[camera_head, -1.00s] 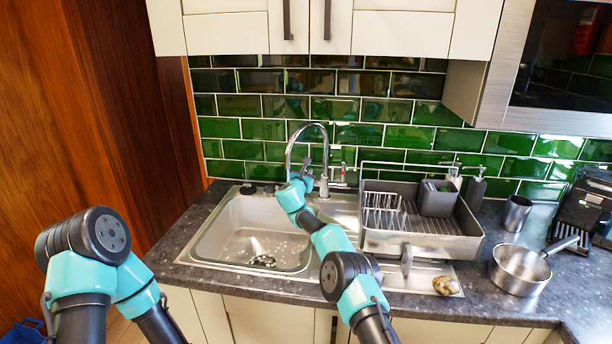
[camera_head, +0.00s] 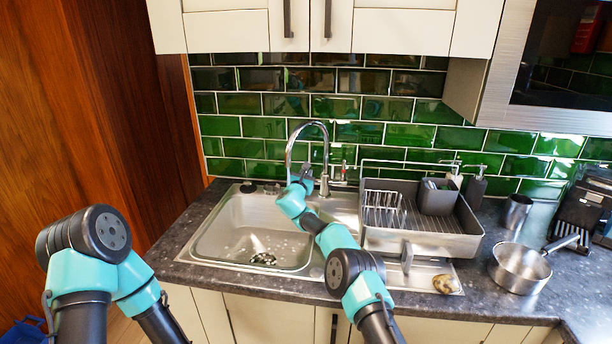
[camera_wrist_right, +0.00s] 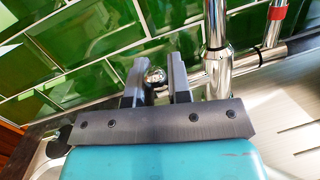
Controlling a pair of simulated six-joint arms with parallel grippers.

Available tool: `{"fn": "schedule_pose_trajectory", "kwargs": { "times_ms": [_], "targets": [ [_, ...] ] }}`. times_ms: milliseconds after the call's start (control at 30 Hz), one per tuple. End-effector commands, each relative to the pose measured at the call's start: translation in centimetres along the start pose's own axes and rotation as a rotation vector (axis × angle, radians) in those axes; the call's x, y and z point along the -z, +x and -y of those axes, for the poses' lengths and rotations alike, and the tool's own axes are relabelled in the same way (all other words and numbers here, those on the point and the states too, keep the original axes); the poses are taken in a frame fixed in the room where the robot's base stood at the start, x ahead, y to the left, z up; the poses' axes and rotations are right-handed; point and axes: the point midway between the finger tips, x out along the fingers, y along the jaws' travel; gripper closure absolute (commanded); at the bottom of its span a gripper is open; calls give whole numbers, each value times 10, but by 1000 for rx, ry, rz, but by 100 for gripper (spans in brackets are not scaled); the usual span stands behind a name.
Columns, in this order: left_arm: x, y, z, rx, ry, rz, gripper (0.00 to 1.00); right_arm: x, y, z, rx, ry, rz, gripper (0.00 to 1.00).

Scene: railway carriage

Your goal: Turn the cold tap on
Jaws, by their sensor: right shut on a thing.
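The chrome tap (camera_head: 325,170) stands behind the sink (camera_head: 215,230), its tall spout curving over to the left. In the right wrist view, a round chrome knob (camera_wrist_right: 155,75) on the tap's left side sits between the two fingers of my right gripper (camera_wrist_right: 154,84), which is shut on it. In the head view my right gripper (camera_head: 307,172) is at the left of the tap body, hiding most of this knob. A red-marked handle (camera_head: 343,166) is on the tap's right side; its red band also shows in the wrist view (camera_wrist_right: 277,13). My left gripper is out of view.
A dish rack (camera_head: 425,240) with a grey caddy (camera_head: 437,198) stands right of the sink. A saucepan (camera_head: 519,268) and a sponge-like lump (camera_head: 446,284) are on the right. The green tiled wall (camera_head: 240,128) is close behind the tap.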

Motion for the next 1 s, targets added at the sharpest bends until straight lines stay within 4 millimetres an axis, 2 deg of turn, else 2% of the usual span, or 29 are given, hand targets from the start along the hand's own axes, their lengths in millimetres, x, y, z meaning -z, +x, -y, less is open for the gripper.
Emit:
{"fn": "schedule_pose_trajectory", "kwargs": {
  "times_ms": [33,267,700,1000],
  "targets": [
    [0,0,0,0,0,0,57,1,0,0,1,1,-2,79],
    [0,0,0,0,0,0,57,1,0,0,0,1,-2,57],
    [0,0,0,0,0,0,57,0,-2,0,1,0,-2,57],
    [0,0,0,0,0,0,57,0,-17,-1,1,-1,-4,57]
  ]
}}
